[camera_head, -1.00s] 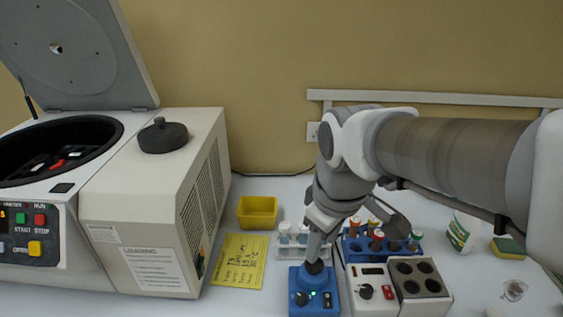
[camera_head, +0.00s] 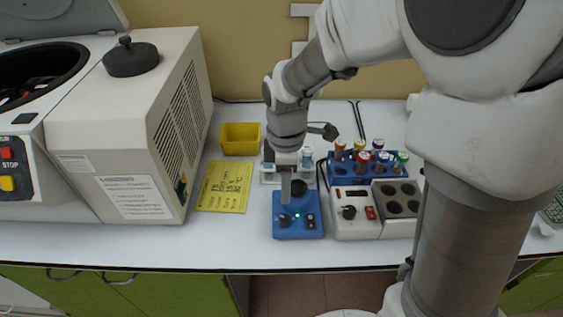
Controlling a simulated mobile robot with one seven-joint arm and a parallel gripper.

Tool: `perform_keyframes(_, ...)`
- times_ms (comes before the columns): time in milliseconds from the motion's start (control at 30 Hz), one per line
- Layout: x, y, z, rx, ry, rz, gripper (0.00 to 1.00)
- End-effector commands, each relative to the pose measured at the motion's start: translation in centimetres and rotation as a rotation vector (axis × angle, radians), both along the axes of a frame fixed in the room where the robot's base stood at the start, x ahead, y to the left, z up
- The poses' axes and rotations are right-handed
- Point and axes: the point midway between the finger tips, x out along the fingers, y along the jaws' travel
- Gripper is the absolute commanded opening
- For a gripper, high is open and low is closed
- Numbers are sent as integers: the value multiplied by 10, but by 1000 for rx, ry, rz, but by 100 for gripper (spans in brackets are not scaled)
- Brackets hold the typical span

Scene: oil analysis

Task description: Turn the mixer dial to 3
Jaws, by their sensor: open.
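The mixer (camera_head: 298,229) is a small blue box on the white bench, with a black cup at its top rear. Its black dial (camera_head: 284,220) is on the front left, beside a green light and a dark switch. The dial's numbers are too small to read. My gripper (camera_head: 285,200) points down just above and behind the dial, in front of the cup. It is open, but its fingers look narrow and overlap in this view. I cannot tell whether they touch the dial.
A white heater block (camera_head: 356,222) with its own black knob stands close to the mixer's right. A blue rack (camera_head: 345,171) of capped tubes is behind it. A yellow note (camera_head: 224,187), yellow bin (camera_head: 240,140) and large centrifuge (camera_head: 130,120) are left. The bench front is clear.

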Motion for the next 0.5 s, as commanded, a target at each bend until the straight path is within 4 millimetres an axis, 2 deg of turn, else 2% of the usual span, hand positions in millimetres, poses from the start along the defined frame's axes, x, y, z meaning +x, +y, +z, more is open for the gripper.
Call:
perform_keyframes(33, -1, 0, -14, -2, 6, 1, 49)
perform_keyframes(300, -1, 0, -73, -2, 5, 0, 49)
perform_keyframes(500, -1, 0, -103, 0, 2, 0, 49)
